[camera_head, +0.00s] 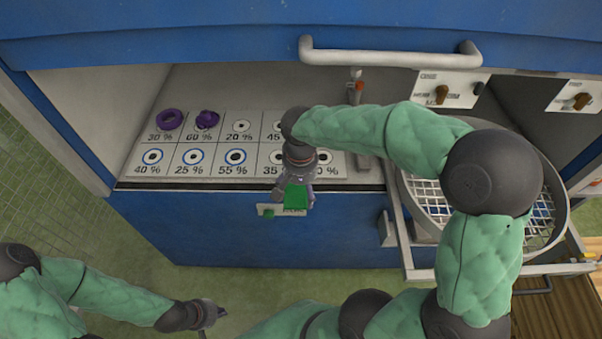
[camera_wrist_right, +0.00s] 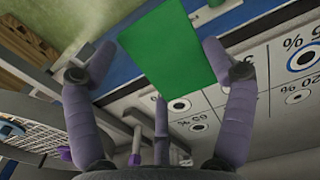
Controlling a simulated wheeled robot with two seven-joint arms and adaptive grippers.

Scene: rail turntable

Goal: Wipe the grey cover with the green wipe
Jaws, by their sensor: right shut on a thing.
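The green wipe (camera_head: 293,197) is a flat green rectangle at the front edge of the counter. It also shows in the wrist view (camera_wrist_right: 167,48), between the purple-grey fingers. My right gripper (camera_head: 295,188) is shut on the wipe, with the fingers pointing toward the blue front. A small light grey plate (camera_head: 262,209) with a green spot sits on the blue front, partly behind the wipe. I cannot tell whether this plate is the grey cover, or whether the wipe touches it. My left gripper (camera_head: 209,314) is low in the head view, away from the counter; its opening is unclear.
A round mesh basket (camera_head: 541,220) stands at the right. A blue hood with a white handle (camera_head: 390,58) overhangs above.

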